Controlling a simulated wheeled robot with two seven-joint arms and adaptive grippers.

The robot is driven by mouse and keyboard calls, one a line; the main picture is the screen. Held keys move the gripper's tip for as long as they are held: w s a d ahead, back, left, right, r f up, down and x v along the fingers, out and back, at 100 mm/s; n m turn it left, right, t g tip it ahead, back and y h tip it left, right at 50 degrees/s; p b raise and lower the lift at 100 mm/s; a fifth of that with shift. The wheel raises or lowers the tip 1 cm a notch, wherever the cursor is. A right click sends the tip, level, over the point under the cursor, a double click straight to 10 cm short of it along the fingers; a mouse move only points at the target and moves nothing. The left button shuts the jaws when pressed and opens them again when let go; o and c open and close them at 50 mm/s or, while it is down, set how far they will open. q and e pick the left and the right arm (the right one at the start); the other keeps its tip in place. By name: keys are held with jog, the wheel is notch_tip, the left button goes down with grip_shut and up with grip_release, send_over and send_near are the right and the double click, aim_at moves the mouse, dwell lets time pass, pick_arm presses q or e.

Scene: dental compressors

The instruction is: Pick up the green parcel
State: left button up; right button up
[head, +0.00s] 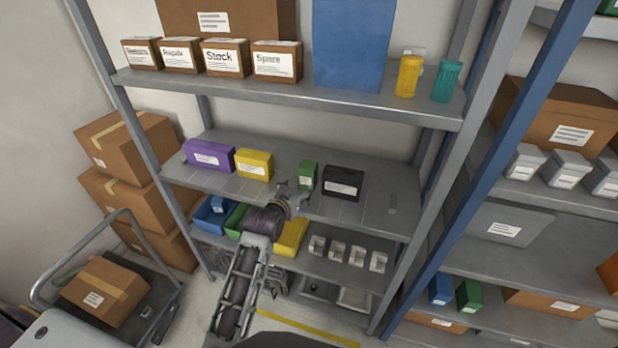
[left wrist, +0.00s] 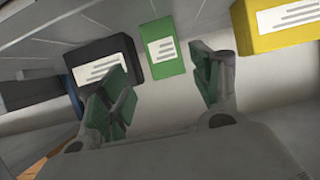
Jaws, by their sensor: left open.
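The green parcel (head: 308,176) stands on the middle shelf of the rack, between a yellow parcel (head: 254,165) and a black parcel (head: 343,183). It has a white label on its front. My left gripper (head: 293,197) is open and empty at the shelf's front edge, just in front of the green parcel. In the left wrist view the green parcel (left wrist: 162,50) lies beyond and between the open fingers (left wrist: 160,95), apart from them. The black parcel (left wrist: 103,65) is on the left there, the yellow parcel (left wrist: 276,25) on the right. My right gripper is not in view.
A purple parcel (head: 209,155) stands at the left of the middle shelf (head: 390,200). The shelf right of the black parcel is mostly clear. The upper shelf (head: 330,98) carries brown boxes, and blue and yellow bins (head: 291,238) sit below. Grey rack posts (head: 455,165) stand at the sides.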

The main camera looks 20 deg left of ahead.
aim_at(306, 179)
pick_arm(q)
jog(key=shift+w+f, duration=0.1)
jog(key=shift+w, duration=0.05)
jog(key=shift+x, duration=4.15)
jog(key=shift+p+x, duration=0.55)
jog(key=shift+x, duration=2.05)
jog(key=shift+w+a, duration=0.1)
jog(key=shift+a, duration=0.1)
jog(key=c, duration=0.9)
